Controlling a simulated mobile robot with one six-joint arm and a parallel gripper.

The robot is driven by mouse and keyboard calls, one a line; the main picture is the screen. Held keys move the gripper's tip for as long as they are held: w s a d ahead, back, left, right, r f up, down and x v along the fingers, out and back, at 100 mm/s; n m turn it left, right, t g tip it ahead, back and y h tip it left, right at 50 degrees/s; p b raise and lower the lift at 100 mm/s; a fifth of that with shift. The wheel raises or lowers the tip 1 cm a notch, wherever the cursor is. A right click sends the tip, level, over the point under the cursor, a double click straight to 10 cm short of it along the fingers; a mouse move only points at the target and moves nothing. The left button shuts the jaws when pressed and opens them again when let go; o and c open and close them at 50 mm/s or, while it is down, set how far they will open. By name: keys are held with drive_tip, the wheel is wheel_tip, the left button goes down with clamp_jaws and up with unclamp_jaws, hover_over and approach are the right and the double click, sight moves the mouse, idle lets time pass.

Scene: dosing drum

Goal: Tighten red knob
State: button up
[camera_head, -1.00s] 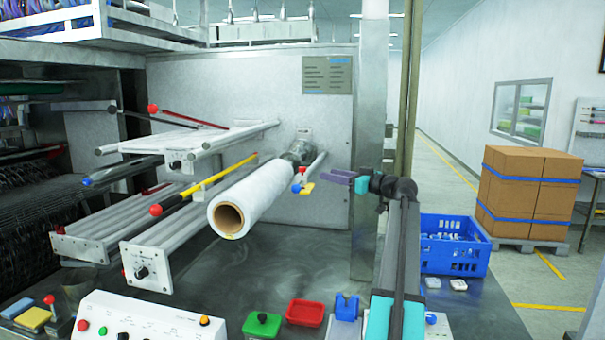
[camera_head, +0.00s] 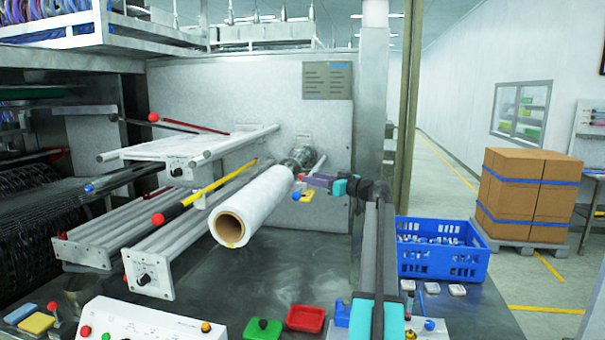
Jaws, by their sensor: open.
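A small red knob (camera_head: 301,177) sits by the far end of the white film roll (camera_head: 252,205), near the shaft and chuck. It is small and partly covered, with a blue ball (camera_head: 296,196) and a yellow piece (camera_head: 306,195) just below it. My gripper (camera_head: 308,179), with purple fingers, reaches in from the right. Its tips are at the red knob in the picture; whether they touch it I cannot tell. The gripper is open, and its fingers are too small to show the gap.
Red-tipped levers (camera_head: 153,117) and a yellow lever with a red ball (camera_head: 158,219) stand left of the roll. The dark tabletop below the roll is largely clear.

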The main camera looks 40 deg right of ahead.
drive_tip(key=shift+w+a+p, duration=0.15)
drive_tip(key=shift+w+p, duration=0.35)
drive_tip(key=shift+w, duration=1)
drive_tip(key=shift+w+a+p, duration=0.1)
drive_tip(key=shift+w+p, duration=0.4)
drive_tip(key=shift+w, duration=0.95)
clamp_jaws()
